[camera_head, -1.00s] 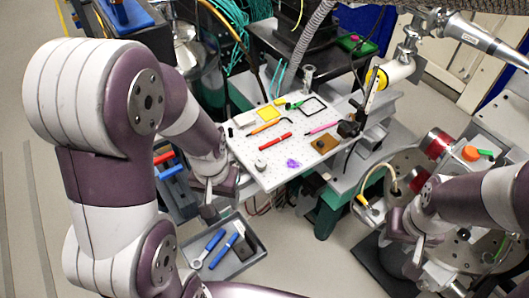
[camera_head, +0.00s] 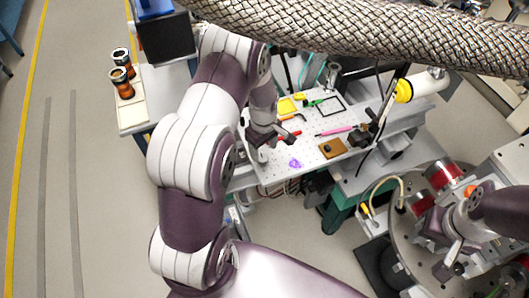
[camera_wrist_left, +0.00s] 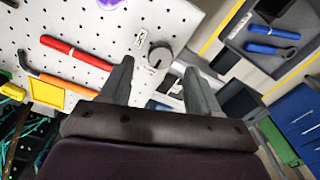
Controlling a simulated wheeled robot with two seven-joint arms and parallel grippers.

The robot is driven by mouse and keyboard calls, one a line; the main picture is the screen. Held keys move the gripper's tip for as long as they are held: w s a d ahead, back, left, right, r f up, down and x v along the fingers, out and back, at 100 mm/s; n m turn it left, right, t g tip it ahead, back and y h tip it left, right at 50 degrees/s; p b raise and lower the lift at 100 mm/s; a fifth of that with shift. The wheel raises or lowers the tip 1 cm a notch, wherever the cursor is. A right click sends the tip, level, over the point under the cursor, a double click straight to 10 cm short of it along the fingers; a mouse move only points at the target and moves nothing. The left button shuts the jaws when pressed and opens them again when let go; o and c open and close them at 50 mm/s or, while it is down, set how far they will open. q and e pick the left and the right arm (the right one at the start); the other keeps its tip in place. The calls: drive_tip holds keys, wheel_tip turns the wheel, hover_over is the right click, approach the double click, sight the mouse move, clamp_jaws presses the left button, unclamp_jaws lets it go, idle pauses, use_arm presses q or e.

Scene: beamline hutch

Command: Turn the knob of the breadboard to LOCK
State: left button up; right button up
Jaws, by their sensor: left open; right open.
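The breadboard (camera_head: 285,172) is a pale perforated plate on the bench, also in the left wrist view (camera_wrist_left: 110,20). Its knob (camera_wrist_left: 160,55) is a short dark grey cylinder near the board's edge, with small white labels beside it that I cannot read. In the head view the knob (camera_head: 263,155) shows just below my left gripper. My left gripper (camera_head: 276,143) is open above the board. In the left wrist view its fingers (camera_wrist_left: 158,70) point towards the knob, which appears between and beyond the tips. My right gripper (camera_head: 442,254) is open and empty at the lower right.
A braided hose (camera_head: 400,35) crosses the top. A tray with blue tools (camera_wrist_left: 270,40) sits below the board.

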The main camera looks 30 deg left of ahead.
sight(263, 158)
use_arm(q)
wheel_tip(263, 158, down, 4)
drive_tip(key=shift+s+a+f, duration=0.15)
drive_tip(key=shift+f, duration=0.1)
drive_tip(key=c, duration=1)
drive_tip(key=shift+c, duration=0.2)
